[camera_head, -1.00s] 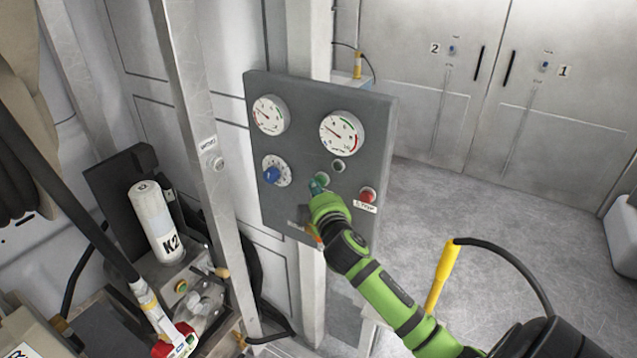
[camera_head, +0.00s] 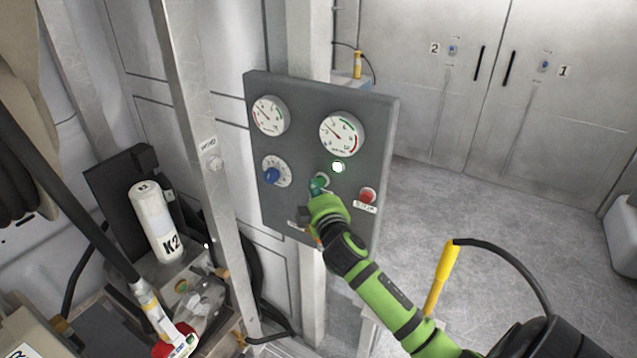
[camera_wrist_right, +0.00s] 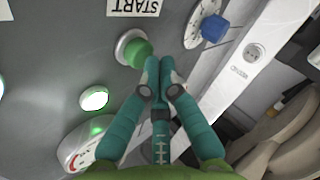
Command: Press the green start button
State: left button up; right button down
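The green start button (camera_wrist_right: 137,53) sits in a light ring on the grey control panel (camera_head: 285,97). A START label (camera_wrist_right: 134,7) shows beside it in the right wrist view. My right gripper (camera_head: 316,184) is at the panel, with its teal fingertips at the button and hiding much of it in the head view. In the right wrist view the fingers (camera_wrist_right: 158,64) are closed together, with nothing between them, and their tips overlap the button's edge. Exact contact depth cannot be told. A small lamp (camera_head: 338,167) above the button glows white-green. My left gripper is not in view.
The panel also carries two gauges (camera_head: 342,134), a blue knob (camera_head: 272,174) and a red stop button (camera_head: 367,195) close to the right of my gripper. A metal post (camera_head: 196,120) stands to the left. Open floor (camera_head: 440,200) lies to the right.

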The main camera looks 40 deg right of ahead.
jog(key=shift+s+a, duration=0.2)
jog(key=shift+a, duration=0.2)
jog(key=shift+a, duration=0.1)
jog(key=shift+s+a, duration=0.3)
jog(key=shift+a, duration=0.45)
jog(key=shift+s+a, duration=0.35)
jog(key=shift+a, duration=0.35)
jog(key=shift+s+a, duration=0.3)
jog(key=shift+a, duration=0.45)
jog(key=shift+f, duration=0.1)
